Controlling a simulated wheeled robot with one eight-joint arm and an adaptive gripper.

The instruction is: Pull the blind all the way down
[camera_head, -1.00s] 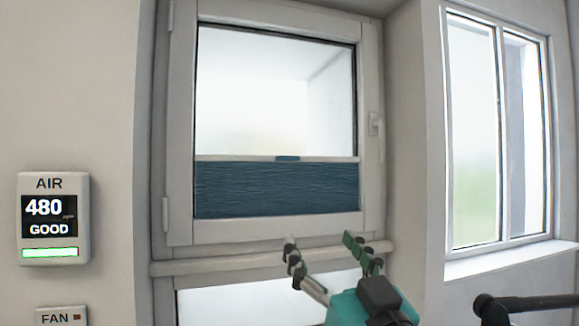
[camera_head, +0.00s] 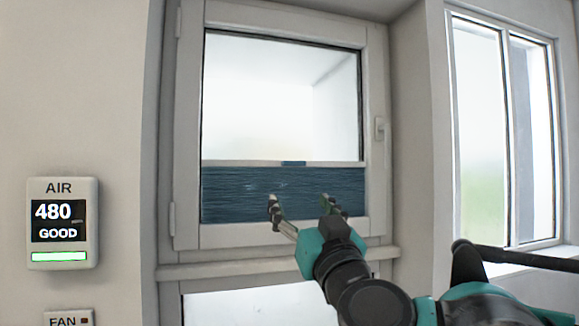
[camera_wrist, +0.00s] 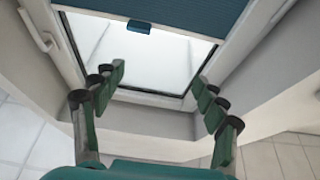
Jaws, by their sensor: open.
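The blind (camera_head: 235,190) is a dark blue pleated sheet across the lower part of the window, with clear glass above it. A pale rail (camera_head: 235,164) with a small blue tab (camera_head: 293,163) runs along its upper edge. In the wrist view the blind (camera_wrist: 200,12) is at the top, and the tab (camera_wrist: 139,27) hangs at its edge over bright glass. My gripper (camera_head: 302,204) is open and empty, its fingers spread in front of the blind's lower part, below the tab. The wrist view shows my gripper (camera_wrist: 158,78) apart from the tab.
An air monitor (camera_head: 62,222) and a fan panel (camera_head: 68,318) are on the left wall. Another window (camera_head: 490,140) stands at right.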

